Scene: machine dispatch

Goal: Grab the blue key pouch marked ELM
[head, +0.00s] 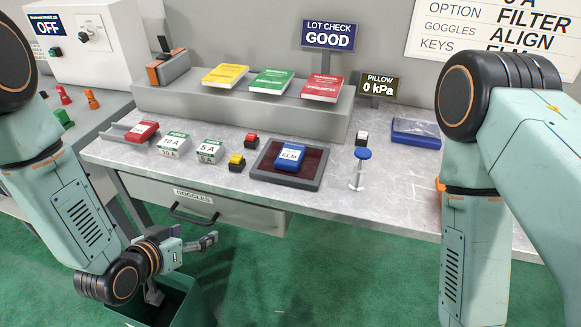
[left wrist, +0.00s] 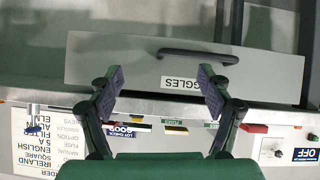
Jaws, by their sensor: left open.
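The blue key pouch marked ELM (head: 289,157) lies flat on a dark red-brown pad in a grey-rimmed tray (head: 262,172) near the front of the workbench. My left gripper (head: 212,241) is low in front of the bench, below the drawer, clear of the pouch. In the left wrist view its two fingers (left wrist: 158,85) are spread wide with nothing between them, facing the drawer front. I cannot make out the pouch in that view. My right arm shows at the right of the head view, but its gripper is out of view.
The GOGGLES drawer (head: 190,199) is under the bench top (head: 330,205). Yellow and black (head: 237,162) and red and black (head: 252,140) buttons stand left of the tray. A blue-topped plunger (head: 361,168) stands right of it. A green bin (head: 180,300) is below my left gripper.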

